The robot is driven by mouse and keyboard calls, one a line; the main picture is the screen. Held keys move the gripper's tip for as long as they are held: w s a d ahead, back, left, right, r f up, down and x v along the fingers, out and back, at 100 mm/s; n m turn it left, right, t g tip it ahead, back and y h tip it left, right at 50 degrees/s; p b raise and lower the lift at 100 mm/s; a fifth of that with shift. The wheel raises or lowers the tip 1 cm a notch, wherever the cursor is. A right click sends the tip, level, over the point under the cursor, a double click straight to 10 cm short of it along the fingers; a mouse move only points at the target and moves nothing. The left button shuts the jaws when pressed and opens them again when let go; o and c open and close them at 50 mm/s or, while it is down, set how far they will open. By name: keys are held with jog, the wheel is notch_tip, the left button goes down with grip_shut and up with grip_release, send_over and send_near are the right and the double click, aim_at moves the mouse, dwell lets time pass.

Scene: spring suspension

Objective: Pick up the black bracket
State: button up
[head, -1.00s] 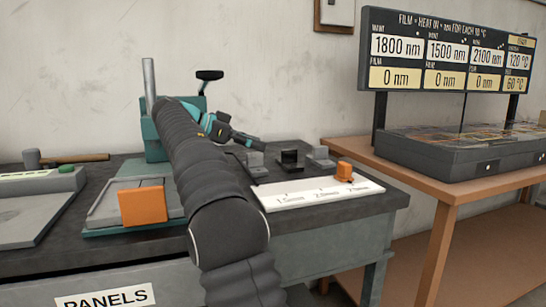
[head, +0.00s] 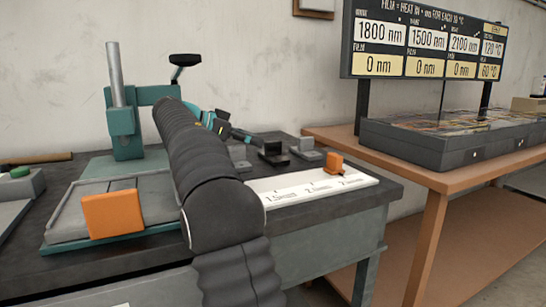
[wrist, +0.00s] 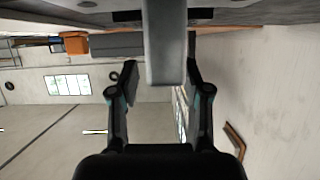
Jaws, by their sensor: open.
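The black bracket (head: 273,153) stands on the dark workbench between two grey brackets, behind the white label strip. My gripper (head: 240,134) is just left of it and slightly higher in the head view, apart from it as far as I can see. My arm hides part of the gripper there. In the wrist view my gripper (wrist: 162,78) is open, with its two dark fingers spread. A pale grey upright shape (wrist: 165,45) shows between the fingers; I cannot tell what it is. I cannot make out the black bracket for certain in the wrist view.
Grey brackets stand left (head: 239,157) and right (head: 308,152) of the black one. An orange block (head: 333,162) sits on the white strip (head: 290,190). A teal press (head: 124,125) and an orange panel (head: 112,213) are at left. A brown table (head: 440,180) stands at right.

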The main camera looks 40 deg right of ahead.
aim_at(270, 142)
jog(key=shift+d+r+x, duration=0.1)
jog(key=shift+r+x, duration=0.1)
jog(key=shift+x, duration=1.15)
jog(key=shift+d+r+x, duration=0.1)
jog(key=shift+r+x, duration=0.1)
jog(key=shift+x, duration=1.1)
jog(key=shift+w, duration=0.25)
jog(key=shift+c, duration=0.3)
grip_shut()
